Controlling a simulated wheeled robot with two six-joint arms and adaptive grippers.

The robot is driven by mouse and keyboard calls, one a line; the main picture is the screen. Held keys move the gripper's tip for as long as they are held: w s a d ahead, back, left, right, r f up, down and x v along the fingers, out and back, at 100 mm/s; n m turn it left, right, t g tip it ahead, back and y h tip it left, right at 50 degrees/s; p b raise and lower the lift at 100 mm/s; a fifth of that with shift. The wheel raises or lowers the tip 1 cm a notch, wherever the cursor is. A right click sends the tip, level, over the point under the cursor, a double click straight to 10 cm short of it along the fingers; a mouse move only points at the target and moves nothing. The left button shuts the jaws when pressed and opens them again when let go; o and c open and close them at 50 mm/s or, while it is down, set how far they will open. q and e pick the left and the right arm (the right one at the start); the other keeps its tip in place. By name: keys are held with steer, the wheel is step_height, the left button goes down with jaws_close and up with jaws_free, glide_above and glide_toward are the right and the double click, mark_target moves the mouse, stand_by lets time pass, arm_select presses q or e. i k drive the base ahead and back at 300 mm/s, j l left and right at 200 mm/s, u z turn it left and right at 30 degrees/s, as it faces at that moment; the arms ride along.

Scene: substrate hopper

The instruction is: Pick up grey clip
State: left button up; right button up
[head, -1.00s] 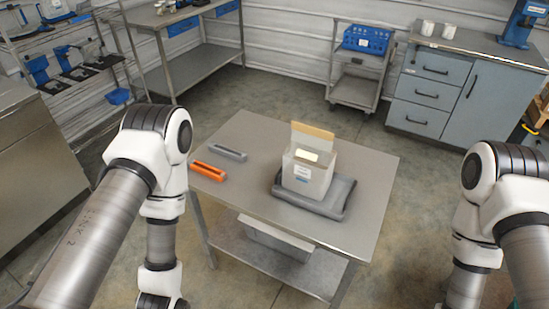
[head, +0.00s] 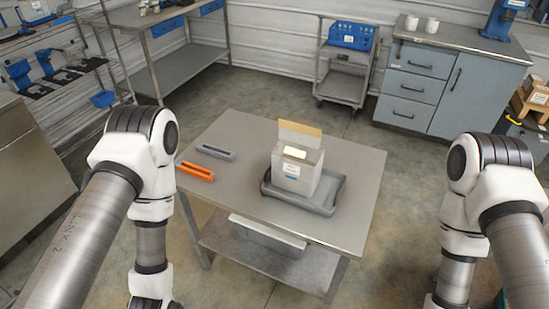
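The grey clip (head: 215,151) is a slim bar lying flat near the far left edge of the steel table (head: 345,188). An orange clip (head: 196,171) lies just in front of it, apart from it and roughly parallel. A white open-topped box (head: 297,172) with a raised tan flap stands in a dark grey tray (head: 318,207) on the table. My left arm comes down left of the table and my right arm down to its right. Both arms are away from the clips. Neither gripper shows; both are below the picture's bottom edge.
A light grey bin (head: 268,235) sits on the table's lower shelf. A trolley with a blue crate (head: 351,36) and a grey drawer cabinet (head: 446,85) stand behind. A workbench (head: 185,50) is at the back left. The table's left front surface is clear.

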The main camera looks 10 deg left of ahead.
mark_target(218, 152)
steer(key=j+z, duration=0.2)
steer(key=z, duration=0.15)
steer(key=j+z, duration=0.15)
steer(key=z, duration=0.25)
steer(key=j+z, duration=0.2)
steer(key=z, duration=0.15)
steer(key=k+j+z, duration=0.1)
steer(key=j, duration=0.25)
steer(key=k+j+z, duration=0.1)
steer(key=j, duration=0.3)
steer(key=k+j, duration=0.1)
steer(key=j, duration=0.25)
steer(key=k+j+z, duration=0.15)
steer(key=j, duration=0.2)
steer(key=k+j+z, duration=0.1)
steer(key=j, duration=0.25)
steer(key=k+j+z, duration=0.1)
steer(key=j, duration=0.25)
steer(key=i+j, duration=0.3)
steer(key=j, duration=0.15)
